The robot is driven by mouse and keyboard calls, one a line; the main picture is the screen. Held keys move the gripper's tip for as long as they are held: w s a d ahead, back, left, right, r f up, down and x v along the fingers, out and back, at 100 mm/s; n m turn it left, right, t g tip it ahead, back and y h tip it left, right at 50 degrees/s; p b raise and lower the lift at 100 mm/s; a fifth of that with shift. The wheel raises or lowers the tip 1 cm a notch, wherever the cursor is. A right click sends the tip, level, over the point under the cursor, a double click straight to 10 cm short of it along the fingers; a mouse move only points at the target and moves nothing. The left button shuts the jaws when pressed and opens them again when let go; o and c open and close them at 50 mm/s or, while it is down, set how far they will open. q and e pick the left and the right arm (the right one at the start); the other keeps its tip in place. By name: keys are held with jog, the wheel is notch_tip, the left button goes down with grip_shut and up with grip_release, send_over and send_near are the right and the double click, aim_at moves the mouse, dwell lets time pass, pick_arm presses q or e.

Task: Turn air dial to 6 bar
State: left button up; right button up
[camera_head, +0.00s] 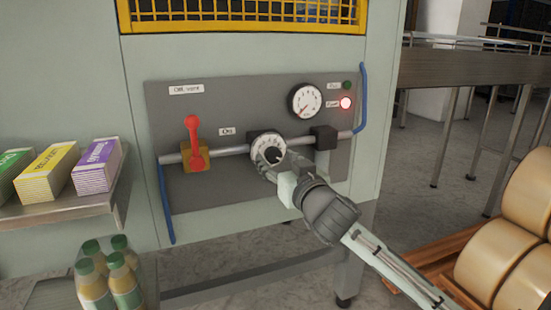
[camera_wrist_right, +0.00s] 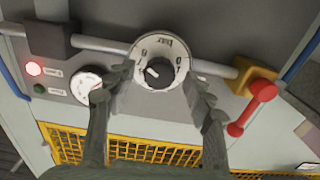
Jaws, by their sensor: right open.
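The air dial (camera_head: 267,146) is a white round dial with a dark centre knob, on the grey panel's pipe in the head view. In the right wrist view the dial (camera_wrist_right: 160,62) sits between the fingers, its face towards the camera. My right gripper (camera_head: 277,165) is at the dial's front, lower right in the head view. In the wrist view the right gripper (camera_wrist_right: 165,92) is open, one finger at each side of the dial; whether they touch it I cannot tell. The pressure gauge (camera_head: 306,101) is above right. My left gripper is not in view.
A red lever valve (camera_head: 193,142) is on the pipe left of the dial, and a black block (camera_head: 324,138) is right of it. A red lamp (camera_head: 346,103) is lit. Blue tubes (camera_head: 362,98) run at the panel sides. Cartons (camera_head: 97,165) stand on a left shelf.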

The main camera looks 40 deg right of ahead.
jog(key=shift+w+d, duration=0.15)
jog(key=shift+w, duration=0.45)
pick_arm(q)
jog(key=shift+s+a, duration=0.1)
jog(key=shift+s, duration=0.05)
pick_arm(e)
jog(key=c, duration=1.2)
jog(key=shift+o, duration=0.2)
jog(key=shift+p, duration=0.35)
jog(key=n+p, duration=0.5)
jog(key=n, duration=0.1)
jog(key=shift+r+n, duration=0.1)
jog(key=shift+n, duration=0.3)
jog(key=n+p, duration=0.3)
jog(key=n, duration=0.1)
jog(key=shift+d, duration=0.1)
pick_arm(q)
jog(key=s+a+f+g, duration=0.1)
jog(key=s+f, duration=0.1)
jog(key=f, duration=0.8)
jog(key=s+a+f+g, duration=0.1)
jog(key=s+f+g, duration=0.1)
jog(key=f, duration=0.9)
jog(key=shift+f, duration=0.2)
pick_arm(e)
jog(key=shift+n, duration=0.6)
